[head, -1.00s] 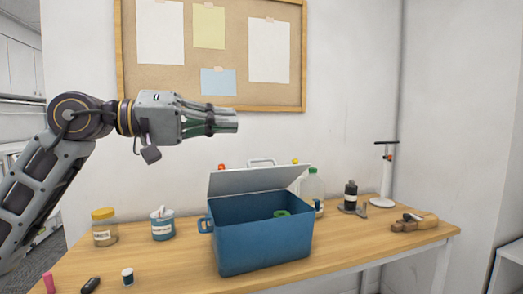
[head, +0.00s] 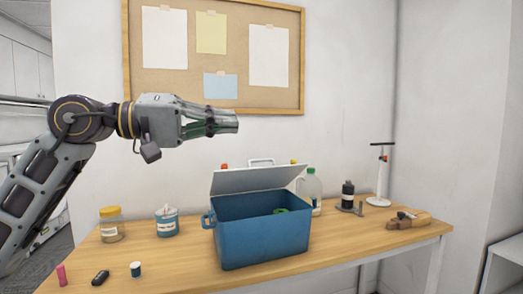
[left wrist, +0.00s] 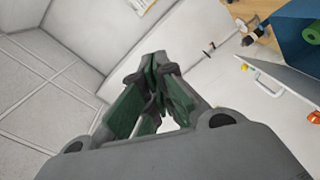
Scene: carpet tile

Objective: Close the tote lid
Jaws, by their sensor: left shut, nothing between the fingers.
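A blue tote (head: 262,236) stands on the wooden table. Its grey-white lid (head: 258,180) is raised open at the back, with a white handle at its top edge. A green round thing (head: 281,211) lies inside the tote. My left gripper (head: 236,121) is shut and empty, in the air above and left of the lid, apart from it. In the left wrist view my left gripper's fingers (left wrist: 158,62) are together, and the tote (left wrist: 301,45) and lid (left wrist: 271,81) show at the upper right. My right gripper is not in view.
A yellow-lidded jar (head: 111,224) and a blue container (head: 167,221) stand left of the tote. A bottle (head: 313,189), a dark bottle (head: 348,194), a white stand (head: 382,175) and a wooden tool (head: 408,219) stand or lie to the right. Small items lie at the front left.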

